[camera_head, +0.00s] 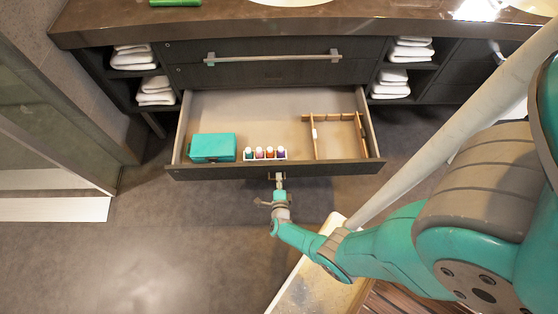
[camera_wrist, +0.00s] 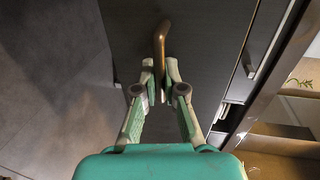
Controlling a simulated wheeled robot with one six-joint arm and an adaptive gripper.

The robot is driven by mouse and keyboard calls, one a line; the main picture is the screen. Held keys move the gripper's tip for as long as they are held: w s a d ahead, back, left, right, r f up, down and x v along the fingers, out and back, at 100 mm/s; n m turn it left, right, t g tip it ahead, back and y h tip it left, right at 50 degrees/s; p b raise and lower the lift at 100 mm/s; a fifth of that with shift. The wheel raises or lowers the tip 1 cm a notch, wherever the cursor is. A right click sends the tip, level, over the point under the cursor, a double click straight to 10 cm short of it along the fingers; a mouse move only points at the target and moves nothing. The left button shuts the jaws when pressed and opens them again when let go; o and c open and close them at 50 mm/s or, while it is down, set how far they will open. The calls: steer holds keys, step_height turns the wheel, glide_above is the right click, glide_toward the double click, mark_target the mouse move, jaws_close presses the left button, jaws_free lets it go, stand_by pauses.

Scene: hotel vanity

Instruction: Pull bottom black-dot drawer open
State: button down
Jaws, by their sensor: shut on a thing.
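The bottom drawer (camera_head: 330,169) of the dark vanity is pulled well out, and its inside shows in the head view. It holds a teal box (camera_head: 212,147), a row of small bottles (camera_head: 264,154) and a wooden divider (camera_head: 337,134). My gripper (camera_head: 279,183) is at the middle of the drawer front. In the wrist view my gripper (camera_wrist: 160,75) is shut on the drawer's small brownish handle (camera_wrist: 161,40). I cannot make out a black dot on the drawer front.
An upper drawer with a long bar handle (camera_head: 272,58) is shut above. Folded towels (camera_head: 155,90) sit in open shelves on both sides. A glass panel (camera_head: 50,110) stands at the left. The floor (camera_head: 190,240) in front of the drawer's left part is clear.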

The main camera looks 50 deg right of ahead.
steer(key=shift+s+a, duration=0.2)
steer(key=shift+s, duration=0.05)
steer(key=c, duration=1.5)
jaws_free()
steer(key=shift+c, duration=0.2)
steer(key=shift+a, duration=0.1)
steer(key=v, duration=1.1)
steer(key=shift+s+a, duration=0.25)
steer(key=shift+a, duration=0.05)
